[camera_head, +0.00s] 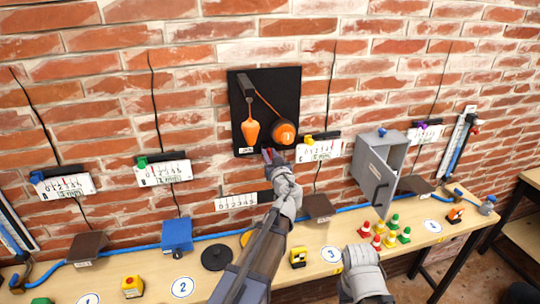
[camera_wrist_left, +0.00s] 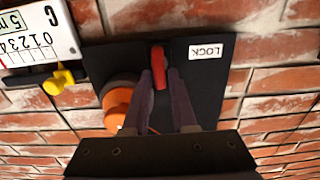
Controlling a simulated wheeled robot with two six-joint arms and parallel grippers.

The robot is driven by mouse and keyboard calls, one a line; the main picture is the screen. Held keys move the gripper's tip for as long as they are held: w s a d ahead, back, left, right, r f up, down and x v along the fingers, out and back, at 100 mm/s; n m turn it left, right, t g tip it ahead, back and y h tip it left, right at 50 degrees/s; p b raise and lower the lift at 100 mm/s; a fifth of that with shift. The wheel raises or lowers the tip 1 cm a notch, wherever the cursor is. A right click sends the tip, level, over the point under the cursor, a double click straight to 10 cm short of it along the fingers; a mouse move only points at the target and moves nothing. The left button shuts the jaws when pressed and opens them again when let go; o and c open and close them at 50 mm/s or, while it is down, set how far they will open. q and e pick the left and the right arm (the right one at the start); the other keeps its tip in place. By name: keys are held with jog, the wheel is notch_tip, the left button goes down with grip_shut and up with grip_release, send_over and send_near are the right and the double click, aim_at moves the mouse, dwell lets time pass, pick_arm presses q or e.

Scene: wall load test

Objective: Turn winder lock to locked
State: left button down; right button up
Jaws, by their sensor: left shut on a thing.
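A black wall panel (camera_head: 291,88) carries an orange winder (camera_head: 284,133) and an orange hanging weight (camera_head: 250,131). My left gripper (camera_head: 269,154) is at the panel's lower edge. In the left wrist view, a small red lever (camera_wrist_left: 159,66) stands on the panel beside a white LOCK label (camera_wrist_left: 207,51). The fingers of my left gripper (camera_wrist_left: 163,84) are shut on this lever, one finger on each side. The lever runs up and down in that picture, roughly parallel to the fingers. The orange winder (camera_wrist_left: 117,105) is partly hidden by the left finger.
A grey open box (camera_head: 378,165) is on the wall to the right. White scale plates (camera_head: 165,172) hang along the wall. The wooden table (camera_head: 130,265) holds a blue block (camera_head: 177,234), a black disc (camera_head: 216,257) and several small coloured cones (camera_head: 379,227). My right arm is low in front.

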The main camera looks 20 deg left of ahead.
pick_arm(q)
jog(key=shift+m, duration=0.3)
jog(key=shift+w+d+f+m+b, duration=0.1)
jog(key=shift+d+f+m+b, duration=0.1)
jog(key=shift+m, duration=2.65)
jog(key=shift+w+d+f+m+b, duration=0.15)
jog(key=shift+f+m+b, duration=0.1)
jog(key=shift+m, duration=2.65)
jog(key=shift+w+d+f+m+b, duration=0.1)
jog(key=shift+d+f+m+b, duration=0.1)
jog(key=shift+m, duration=2.65)
jog(key=shift+s, duration=0.1)
jog(key=c, duration=0.8)
grip_release()
jog(key=shift+c, duration=0.2)
